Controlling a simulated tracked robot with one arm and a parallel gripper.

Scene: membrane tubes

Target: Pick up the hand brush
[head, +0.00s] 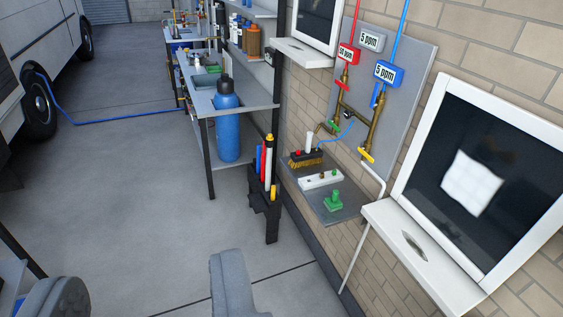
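The hand brush (306,161), with tan bristles and a dark back, appears to lie on a small grey wall shelf (348,212) right of centre. A red part and a white upright piece show at its top. My gripper (145,290) shows at the bottom edge as two grey parts set wide apart, with bare floor between them. It looks open and empty, well below and left of the brush in the picture. The lower ends of these parts are cut off by the frame.
A white block (320,180) and a green fitting (333,201) share the shelf. A black holder (265,195) with coloured tubes stands just left. A bench with a blue cylinder (227,130) is behind. A white-framed window (480,180) juts right.

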